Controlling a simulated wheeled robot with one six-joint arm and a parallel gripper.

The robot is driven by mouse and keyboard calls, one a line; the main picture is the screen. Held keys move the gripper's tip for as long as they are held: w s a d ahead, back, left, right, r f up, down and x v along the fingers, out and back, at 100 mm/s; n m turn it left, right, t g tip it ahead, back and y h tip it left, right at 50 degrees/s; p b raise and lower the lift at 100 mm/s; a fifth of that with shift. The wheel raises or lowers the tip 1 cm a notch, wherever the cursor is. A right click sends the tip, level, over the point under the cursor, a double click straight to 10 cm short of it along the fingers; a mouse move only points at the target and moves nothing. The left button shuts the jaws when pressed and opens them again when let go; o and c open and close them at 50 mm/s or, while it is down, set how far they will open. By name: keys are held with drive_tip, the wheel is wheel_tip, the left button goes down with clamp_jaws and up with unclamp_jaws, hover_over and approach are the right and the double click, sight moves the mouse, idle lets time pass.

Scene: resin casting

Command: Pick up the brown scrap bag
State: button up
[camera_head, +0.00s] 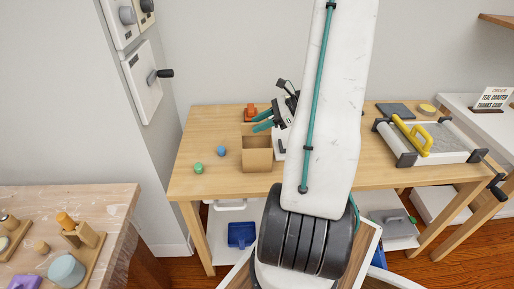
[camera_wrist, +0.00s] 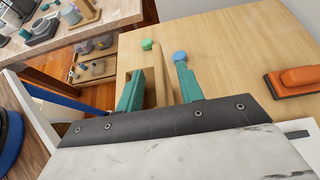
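The brown scrap bag (camera_head: 257,160) stands upright and open-topped on the wooden workbench in the head view. My gripper (camera_head: 255,123) is just above and behind it, its two teal fingers pointing left. In the wrist view, my gripper (camera_wrist: 160,68) has its fingers spread apart. A tan upright panel (camera_wrist: 161,90), seemingly part of the bag, shows between them. I cannot tell whether either finger touches it. My arm hides part of the bench right of the bag.
An orange tool (camera_head: 251,112) lies behind. A cluttered side table (camera_head: 110,205) stands front left.

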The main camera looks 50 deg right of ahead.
drive_tip(key=shift+x, duration=0.85)
clamp_jaws()
drive_tip(key=shift+d, duration=0.1)
drive_tip(key=shift+r, duration=0.1)
